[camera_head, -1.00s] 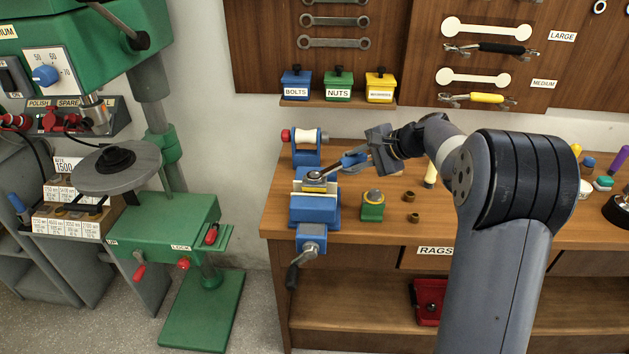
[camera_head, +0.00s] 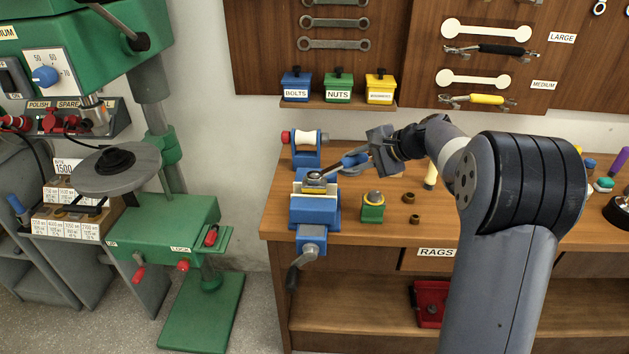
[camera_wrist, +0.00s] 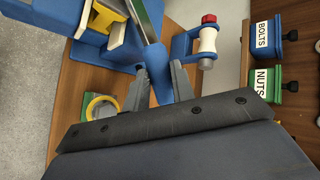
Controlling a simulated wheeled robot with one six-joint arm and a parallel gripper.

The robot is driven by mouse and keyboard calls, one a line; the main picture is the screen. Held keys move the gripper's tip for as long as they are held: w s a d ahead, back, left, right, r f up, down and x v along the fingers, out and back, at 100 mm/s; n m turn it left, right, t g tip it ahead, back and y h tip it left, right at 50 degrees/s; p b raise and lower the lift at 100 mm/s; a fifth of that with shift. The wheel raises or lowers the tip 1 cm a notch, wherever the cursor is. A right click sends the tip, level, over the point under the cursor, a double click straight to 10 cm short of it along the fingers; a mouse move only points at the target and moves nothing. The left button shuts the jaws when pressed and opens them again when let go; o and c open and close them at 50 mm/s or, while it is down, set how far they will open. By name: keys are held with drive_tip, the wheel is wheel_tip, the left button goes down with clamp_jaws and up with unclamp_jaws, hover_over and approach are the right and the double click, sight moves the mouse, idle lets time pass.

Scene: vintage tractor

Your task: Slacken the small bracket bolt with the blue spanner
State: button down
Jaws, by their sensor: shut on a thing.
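My gripper (camera_head: 369,156) is shut on the blue handle of the spanner (camera_head: 351,160), above the bench. In the wrist view the fingers (camera_wrist: 160,70) close on both sides of the blue spanner handle (camera_wrist: 160,55). The steel shank slants down-left to the blue vise (camera_head: 316,212), and the spanner's far end is over the top of the bracket. The yellowish bracket (camera_head: 315,190) is clamped in the vise jaws and also shows in the wrist view (camera_wrist: 102,20). The small bolt is too small and covered to make out, so I cannot tell how the spanner sits on it.
A blue stand with a white roller (camera_head: 305,140) is behind the vise. A green block with a yellow-ringed top (camera_head: 373,208) is right of it, with small brown rings (camera_head: 409,197) beyond. The green drill press (camera_head: 165,230) stands left, past a gap.

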drive_tip(key=shift+r+p, duration=0.65)
drive_tip(key=shift+r, duration=0.35)
idle(1.2)
drive_tip(key=shift+r+p, duration=1.1)
drive_tip(key=shift+r, duration=0.3)
wheel_tip(320, 180, up, 4)
drive_tip(key=p, duration=0.3)
